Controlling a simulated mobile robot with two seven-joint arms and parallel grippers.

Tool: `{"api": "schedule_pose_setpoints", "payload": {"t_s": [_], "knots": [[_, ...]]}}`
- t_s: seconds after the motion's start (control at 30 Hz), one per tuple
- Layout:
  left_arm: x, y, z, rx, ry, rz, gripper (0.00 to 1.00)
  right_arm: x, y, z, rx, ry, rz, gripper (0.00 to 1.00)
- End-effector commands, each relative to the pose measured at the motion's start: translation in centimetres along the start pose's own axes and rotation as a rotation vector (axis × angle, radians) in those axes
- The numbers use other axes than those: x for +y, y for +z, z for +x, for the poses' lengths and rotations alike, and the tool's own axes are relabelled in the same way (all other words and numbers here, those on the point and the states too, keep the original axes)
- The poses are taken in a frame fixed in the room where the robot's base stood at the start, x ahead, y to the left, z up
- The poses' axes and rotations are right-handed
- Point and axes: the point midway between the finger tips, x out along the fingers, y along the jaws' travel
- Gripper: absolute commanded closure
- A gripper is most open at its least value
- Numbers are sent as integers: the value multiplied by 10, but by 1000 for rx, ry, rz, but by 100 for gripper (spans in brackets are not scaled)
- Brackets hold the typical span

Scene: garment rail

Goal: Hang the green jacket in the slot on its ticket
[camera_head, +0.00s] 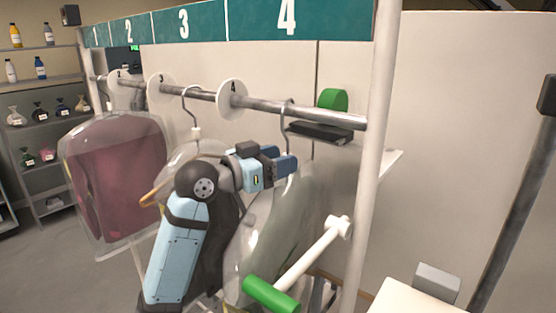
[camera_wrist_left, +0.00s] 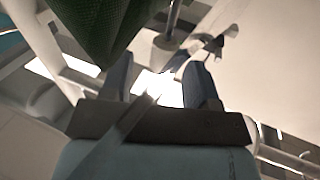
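A dark green cloth (camera_wrist_left: 100,25), which looks like the green jacket, fills the upper left of the left wrist view. In the head view a hanger hook (camera_head: 288,108) sits on the rail (camera_head: 275,106) right of disc 4, above a clear cover (camera_head: 265,235). My left gripper (camera_head: 287,166) is by the bottom of that hook. In the left wrist view its two fingers (camera_wrist_left: 162,85) stand apart, and nothing is clearly clamped between them. My left arm hides part of the covers. No readable ticket shows. My right gripper is out of view.
A maroon garment (camera_head: 112,170) in a clear cover hangs to the left. Another hook (camera_head: 190,100) hangs between disc 3 (camera_head: 160,87) and disc 4 (camera_head: 232,96). A white post (camera_head: 372,160) and a green-ended white bar (camera_head: 312,256) stand at the right.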

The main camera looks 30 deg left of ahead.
Motion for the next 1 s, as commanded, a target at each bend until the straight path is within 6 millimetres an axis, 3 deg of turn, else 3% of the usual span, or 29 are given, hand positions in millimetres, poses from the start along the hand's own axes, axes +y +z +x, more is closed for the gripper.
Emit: {"api": "schedule_pose_setpoints", "payload": {"t_s": [0.27, 0.7, 1.0], "knots": [[-1, 3, -10, -5, -2, 0, 45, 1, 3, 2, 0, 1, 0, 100], [0, 4, -103, -3, -3, 4, 45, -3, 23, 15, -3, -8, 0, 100], [0, 1, -136, -2, 0, 1, 45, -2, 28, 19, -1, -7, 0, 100]]}}
